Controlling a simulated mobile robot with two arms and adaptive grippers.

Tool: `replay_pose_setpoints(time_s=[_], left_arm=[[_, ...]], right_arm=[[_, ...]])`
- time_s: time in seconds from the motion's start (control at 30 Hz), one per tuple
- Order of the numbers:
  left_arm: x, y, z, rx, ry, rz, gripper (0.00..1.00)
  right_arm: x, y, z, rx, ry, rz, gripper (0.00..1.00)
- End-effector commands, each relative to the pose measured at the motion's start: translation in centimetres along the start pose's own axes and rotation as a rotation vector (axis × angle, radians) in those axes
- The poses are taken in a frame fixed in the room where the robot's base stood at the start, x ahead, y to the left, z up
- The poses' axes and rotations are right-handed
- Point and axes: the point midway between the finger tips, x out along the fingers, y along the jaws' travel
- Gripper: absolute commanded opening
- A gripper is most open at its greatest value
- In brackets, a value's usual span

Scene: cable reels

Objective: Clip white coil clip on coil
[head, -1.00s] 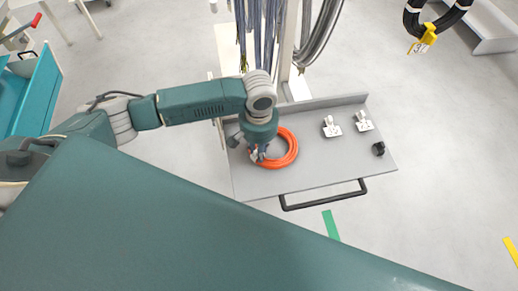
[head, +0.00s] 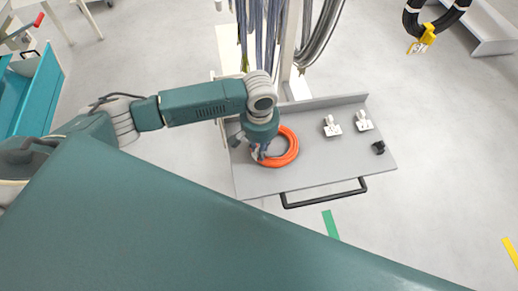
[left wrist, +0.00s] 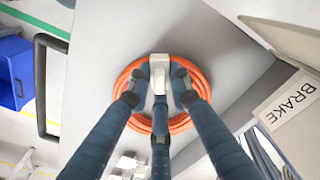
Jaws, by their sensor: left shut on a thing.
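An orange coil (head: 290,148) lies flat on the grey shelf (head: 310,178). My left gripper (head: 262,153) points down over the coil's left side. In the left wrist view, the fingers of my left gripper (left wrist: 159,92) are shut on a white coil clip (left wrist: 159,66), which sits at the coil's edge. The coil (left wrist: 207,88) shows on both sides of the fingers. I cannot tell whether the clip is around the coil or only resting against it. Two more white clips, one (head: 332,126) and another (head: 363,121), lie on the shelf to the right. My right gripper is not in view.
A small black piece (head: 378,148) lies near the shelf's right edge. A black handle (head: 325,194) runs along its front edge. Hanging cables (head: 262,35) and a white post (head: 290,45) stand behind.

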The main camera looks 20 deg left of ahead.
Motion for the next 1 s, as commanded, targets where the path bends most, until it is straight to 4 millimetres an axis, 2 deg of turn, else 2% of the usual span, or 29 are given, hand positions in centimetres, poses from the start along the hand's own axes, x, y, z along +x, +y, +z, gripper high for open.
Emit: replay_pose_setpoints(time_s=[0.03, 0.53, 0.57, 0.67, 1.0], left_arm=[[1.98, -0.03, 1.30, 0.000, -0.025, -0.006, 0.00], [2.10, 0.05, 1.29, 0.001, -0.025, -0.005, 0.00], [2.13, 0.05, 1.28, 0.002, -0.024, -0.005, 0.23], [2.15, 0.06, 1.28, 0.002, -0.024, -0.005, 0.42], [1.95, -0.06, 1.29, 0.002, -0.026, -0.006, 0.42]], right_arm=[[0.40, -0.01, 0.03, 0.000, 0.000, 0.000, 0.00], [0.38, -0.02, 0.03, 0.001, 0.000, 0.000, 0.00], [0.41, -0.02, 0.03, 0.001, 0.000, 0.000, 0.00], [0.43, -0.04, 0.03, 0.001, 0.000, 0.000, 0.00], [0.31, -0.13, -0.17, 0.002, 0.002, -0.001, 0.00]])
